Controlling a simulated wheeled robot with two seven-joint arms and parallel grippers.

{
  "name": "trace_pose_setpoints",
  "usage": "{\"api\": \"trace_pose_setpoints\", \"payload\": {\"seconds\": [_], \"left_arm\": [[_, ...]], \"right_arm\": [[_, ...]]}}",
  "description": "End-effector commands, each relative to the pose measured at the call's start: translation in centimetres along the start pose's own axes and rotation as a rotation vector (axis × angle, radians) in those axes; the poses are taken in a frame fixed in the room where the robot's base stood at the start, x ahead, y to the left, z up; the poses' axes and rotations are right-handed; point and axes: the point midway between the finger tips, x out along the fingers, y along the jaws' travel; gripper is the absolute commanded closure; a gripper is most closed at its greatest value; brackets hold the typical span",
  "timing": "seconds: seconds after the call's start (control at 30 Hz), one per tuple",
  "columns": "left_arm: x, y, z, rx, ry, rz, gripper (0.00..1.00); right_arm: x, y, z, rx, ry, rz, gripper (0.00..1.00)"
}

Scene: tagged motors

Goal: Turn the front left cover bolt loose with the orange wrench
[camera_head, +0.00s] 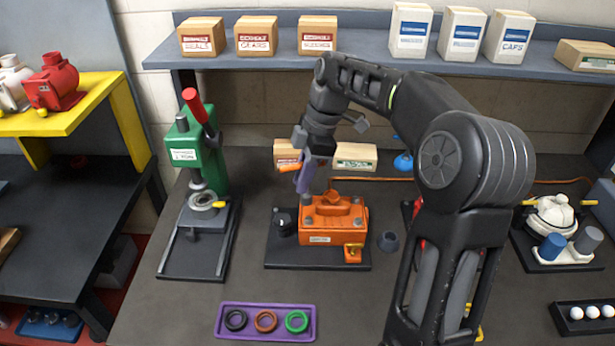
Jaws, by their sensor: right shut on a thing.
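An orange motor (318,229) sits on a dark base plate (289,262) in the middle of the bench. The rest of the wrench is hidden. My left gripper is not in view.
A green press (207,150) stands left of the motor. A purple tray (223,331) with three rings lies in front. A white motor (553,216) is at the right. Boxes stand behind my gripper, and more line the shelf (360,55). My right arm covers the bench right of the middle.

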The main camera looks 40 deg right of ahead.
Motion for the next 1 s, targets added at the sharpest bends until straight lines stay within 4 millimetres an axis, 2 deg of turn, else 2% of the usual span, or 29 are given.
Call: {"api": "trace_pose_setpoints", "payload": {"seconds": [0.2,0.6,0.77,1.0], "left_arm": [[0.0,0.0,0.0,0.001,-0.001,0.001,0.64],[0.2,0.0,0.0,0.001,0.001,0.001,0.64],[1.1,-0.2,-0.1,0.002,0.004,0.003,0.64],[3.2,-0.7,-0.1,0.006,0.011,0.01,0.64]], "right_arm": [[-0.1,0.0,0.0,-0.111,-0.001,-0.029,1.0],[0.1,0.0,0.1,-0.089,-0.002,-0.022,1.0],[0.7,0.0,0.2,0.011,-0.001,0.007,1.0],[2.0,0.2,0.6,0.324,-0.001,0.096,1.0]]}}
